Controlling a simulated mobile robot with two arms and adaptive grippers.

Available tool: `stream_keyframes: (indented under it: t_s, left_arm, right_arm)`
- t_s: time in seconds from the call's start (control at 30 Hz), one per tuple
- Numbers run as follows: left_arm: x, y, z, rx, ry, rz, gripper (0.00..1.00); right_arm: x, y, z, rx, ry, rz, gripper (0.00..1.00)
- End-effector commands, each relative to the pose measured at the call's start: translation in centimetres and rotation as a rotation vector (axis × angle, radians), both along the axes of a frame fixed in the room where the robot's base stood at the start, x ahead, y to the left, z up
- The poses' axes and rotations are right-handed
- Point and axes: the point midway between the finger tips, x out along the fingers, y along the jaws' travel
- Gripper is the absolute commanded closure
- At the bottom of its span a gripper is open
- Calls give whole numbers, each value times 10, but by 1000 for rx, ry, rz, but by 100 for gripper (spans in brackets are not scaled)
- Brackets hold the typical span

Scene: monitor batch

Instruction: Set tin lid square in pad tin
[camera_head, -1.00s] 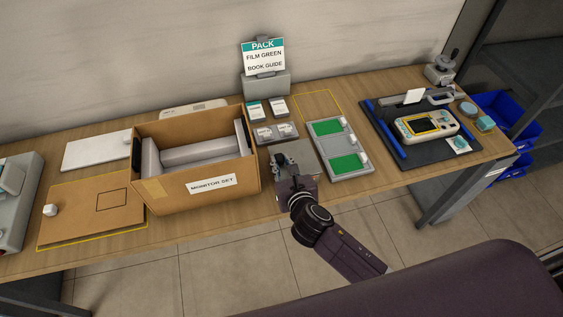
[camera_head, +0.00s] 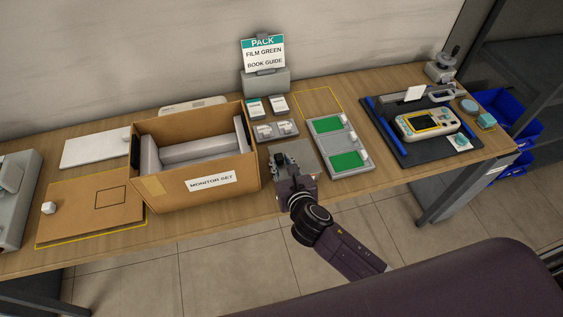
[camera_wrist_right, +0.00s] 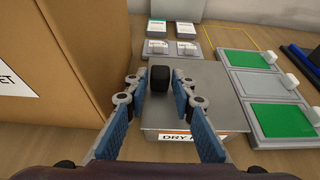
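The pad tin, its front label (camera_wrist_right: 185,137) reading "DRY P…", stands right of the carton in the right wrist view. A flat grey tin lid (camera_wrist_right: 210,100) with a black knob (camera_wrist_right: 160,78) covers its top. The lid's edges look roughly in line with the tin; I cannot tell if it is fully seated. My right gripper (camera_wrist_right: 159,88) is open, with one finger on each side of the knob and a gap to each. In the head view my right gripper (camera_head: 294,172) hides part of the lid (camera_head: 291,151). My left gripper is not in view.
The open carton "MONITOR SET" (camera_head: 213,181) stands close left of the right gripper. A grey tray with green panels (camera_head: 352,171) lies close right, and a small tray with two pads (camera_head: 276,131) behind. A dark mat with a monitor (camera_head: 428,124) is farther right.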

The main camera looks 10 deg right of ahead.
Motion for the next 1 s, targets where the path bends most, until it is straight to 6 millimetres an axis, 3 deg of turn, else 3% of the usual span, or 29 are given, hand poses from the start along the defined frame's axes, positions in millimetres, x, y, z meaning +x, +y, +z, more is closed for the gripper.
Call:
stream_keyframes:
  t_s: [0.1,0.53,1.0]
  left_arm:
    - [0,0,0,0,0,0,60]
    - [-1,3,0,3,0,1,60]
    - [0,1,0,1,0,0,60]
  right_arm:
    - [0,0,0,0,1,0,61]
    - [-11,0,3,-1,2,1,61]
    - [-92,-3,36,2,4,1,61]
